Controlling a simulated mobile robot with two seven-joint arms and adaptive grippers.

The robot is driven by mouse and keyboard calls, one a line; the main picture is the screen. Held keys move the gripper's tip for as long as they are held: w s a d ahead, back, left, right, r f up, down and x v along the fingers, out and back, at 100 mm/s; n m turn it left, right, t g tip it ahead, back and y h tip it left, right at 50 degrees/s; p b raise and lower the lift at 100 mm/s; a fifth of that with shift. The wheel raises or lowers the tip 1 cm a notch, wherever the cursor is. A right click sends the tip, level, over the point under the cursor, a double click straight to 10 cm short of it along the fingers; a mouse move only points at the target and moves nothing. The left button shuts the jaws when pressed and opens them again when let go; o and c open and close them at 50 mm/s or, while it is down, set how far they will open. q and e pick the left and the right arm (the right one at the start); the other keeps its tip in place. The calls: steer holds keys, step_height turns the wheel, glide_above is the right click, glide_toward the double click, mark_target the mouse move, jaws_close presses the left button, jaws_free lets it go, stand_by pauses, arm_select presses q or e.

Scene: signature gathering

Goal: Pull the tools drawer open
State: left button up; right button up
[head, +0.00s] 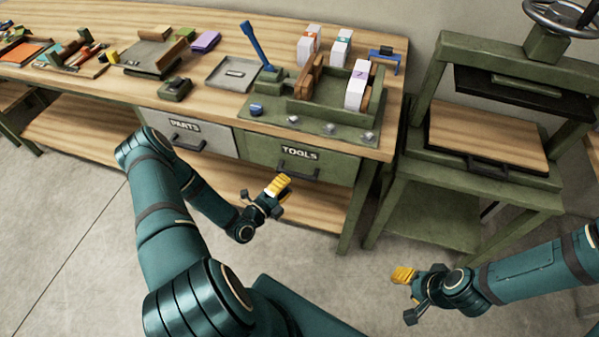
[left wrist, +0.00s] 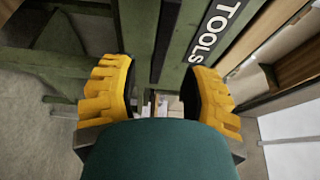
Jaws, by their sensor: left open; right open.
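My right gripper (head: 408,290) is open and empty, low at the right over the floor.
The grey parts drawer (head: 210,142) is left of the tools drawer. The bench top (head: 225,40) carries a green stamping fixture (head: 315,120), a grey tray (head: 235,74) and blocks. A green press stand (head: 480,180) is at the right. Open floor lies in front.

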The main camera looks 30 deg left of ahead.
mark_target(295, 177)
arm_select(q)
steer(key=w, duration=0.4)
steer(key=w+d, duration=0.1)
steer(key=w, duration=0.1)
steer(key=shift+w, duration=0.35)
